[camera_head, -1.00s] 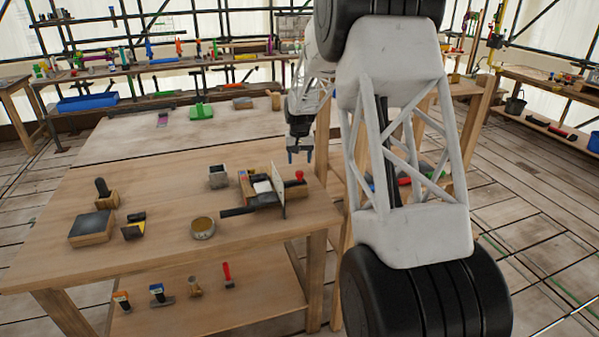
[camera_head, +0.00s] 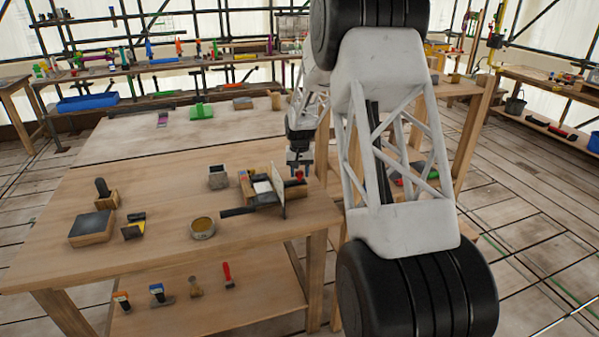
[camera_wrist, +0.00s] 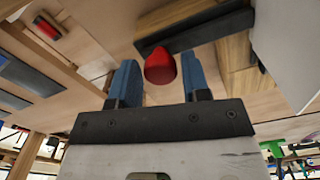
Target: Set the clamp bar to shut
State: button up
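The clamp fixture (camera_head: 262,190) stands near the right end of the wooden bench, with wooden blocks, a pale upright plate (camera_head: 279,190) and dark bars. A red knob (camera_head: 299,175) is at its right side; in the wrist view the red knob (camera_wrist: 160,66) shows large, close to a dark bar (camera_wrist: 195,30). I cannot tell which dark piece is the clamp bar. My gripper (camera_head: 299,166) is over the knob. In the wrist view my gripper (camera_wrist: 160,85) is open, its blue fingers on either side of the knob, with visible gaps and no clear contact.
A small grey box (camera_head: 218,176), a round tin (camera_head: 203,227), a dark-topped block (camera_head: 91,228) and a yellow-black item (camera_head: 134,227) stand left on the bench. The pale plate is close beside my gripper.

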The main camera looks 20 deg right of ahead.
aim_at(276, 184)
grip_shut()
jog(key=a, duration=0.9)
jog(key=shift+o, duration=1.7)
grip_release()
jog(key=shift+a, duration=0.1)
jog(key=shift+r, duration=0.2)
notch_tip(276, 184, up, 7)
jog(key=shift+r, duration=0.2)
